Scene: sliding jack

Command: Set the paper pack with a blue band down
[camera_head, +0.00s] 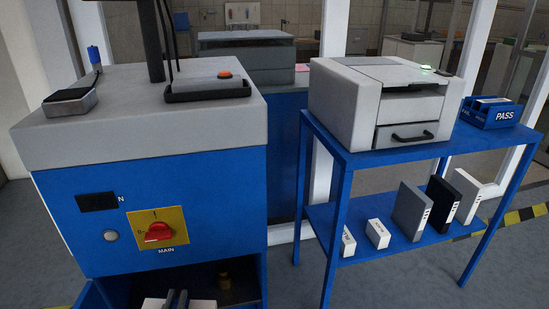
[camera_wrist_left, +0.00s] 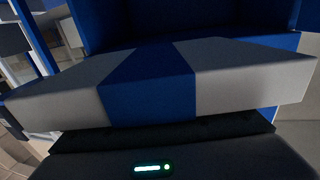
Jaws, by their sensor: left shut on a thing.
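The paper pack with a blue band (camera_wrist_left: 150,85) fills the middle of the left wrist view, pale grey-white on both sides of the band. In the head view its white top (camera_head: 205,304) shows at the bottom edge, cut off by the frame. My left gripper (camera_head: 177,299) is shut on the pack around its middle, at the open lower bay (camera_head: 238,290) of the blue machine (camera_head: 215,190). Whether the pack touches the bay floor cannot be told. My right gripper is not in view.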

